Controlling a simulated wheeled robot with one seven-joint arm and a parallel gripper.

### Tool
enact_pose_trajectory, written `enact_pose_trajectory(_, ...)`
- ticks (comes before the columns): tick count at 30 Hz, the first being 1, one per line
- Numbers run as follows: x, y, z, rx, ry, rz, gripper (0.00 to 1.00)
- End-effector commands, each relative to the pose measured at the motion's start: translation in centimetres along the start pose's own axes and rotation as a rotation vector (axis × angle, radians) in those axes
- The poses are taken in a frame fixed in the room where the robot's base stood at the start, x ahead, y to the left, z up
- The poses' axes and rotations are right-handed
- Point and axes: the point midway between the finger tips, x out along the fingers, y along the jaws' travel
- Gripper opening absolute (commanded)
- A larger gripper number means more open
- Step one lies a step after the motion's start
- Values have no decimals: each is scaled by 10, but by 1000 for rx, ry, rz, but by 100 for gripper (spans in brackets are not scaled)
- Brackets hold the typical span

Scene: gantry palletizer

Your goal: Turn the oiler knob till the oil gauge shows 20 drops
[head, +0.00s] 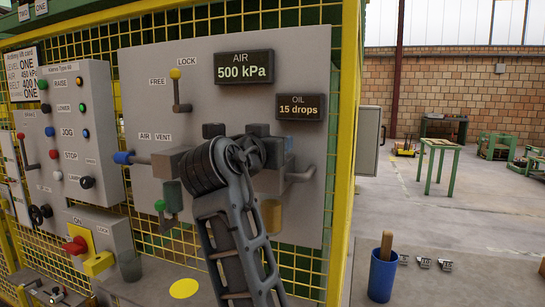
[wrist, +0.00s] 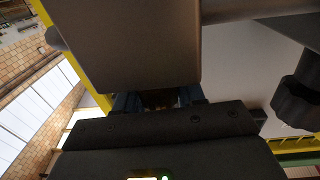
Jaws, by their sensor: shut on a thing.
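The oil gauge (head: 299,106) on the grey panel (head: 225,60) reads 15 drops. Below it stands the oiler, with an amber bowl (head: 271,216) showing to the right of my arm. My wrist hides the oiler's top and knob in the head view, and my fingertips are hidden there too. In the wrist view my gripper (wrist: 158,101) is shut on a small dark brownish thing between its fingers, taken to be the oiler knob. A large grey block (wrist: 130,45) fills the view just beyond the fingers.
The air gauge (head: 244,68) reads 500 kPa. A yellow-knobbed lever (head: 178,90) and a blue air vent knob (head: 123,157) are left of my arm. A button box (head: 70,125) hangs further left. A blue cup (head: 382,275) stands on the bench at lower right.

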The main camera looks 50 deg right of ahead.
Motion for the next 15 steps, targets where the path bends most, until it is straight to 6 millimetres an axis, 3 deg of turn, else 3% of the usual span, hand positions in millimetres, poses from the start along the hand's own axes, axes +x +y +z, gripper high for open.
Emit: enact_pose_trajectory(15,-2,8,3,-3,0,474,8)
